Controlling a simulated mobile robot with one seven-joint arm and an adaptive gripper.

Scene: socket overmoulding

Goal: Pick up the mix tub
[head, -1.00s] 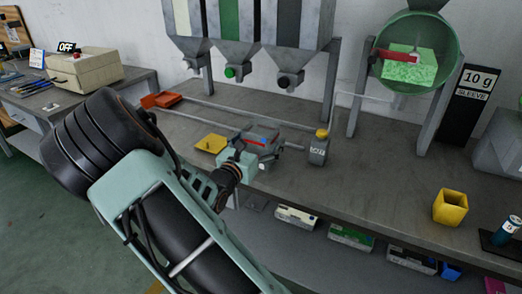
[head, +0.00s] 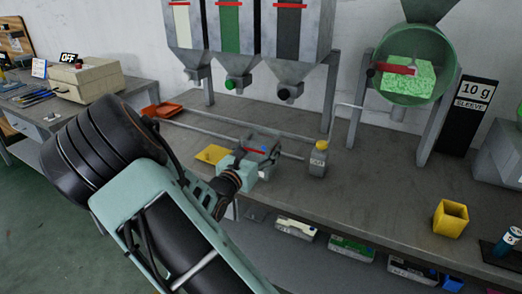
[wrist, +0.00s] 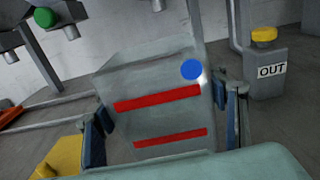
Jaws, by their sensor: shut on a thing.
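The mix tub (wrist: 158,122) is a grey box-like tub with two red stripes and a blue dot on its face. It fills the middle of the wrist view, between the two blue-padded fingers of my gripper (wrist: 165,128), which is shut on it.
A yellow piece (head: 212,154) lies left of the tub. A grey block marked OUT (wrist: 264,72) with a yellow top stands to its right. Hoppers (head: 229,40) hang behind, above the bench. A yellow cup (head: 450,219) stands at right; bare bench (head: 385,185) lies between.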

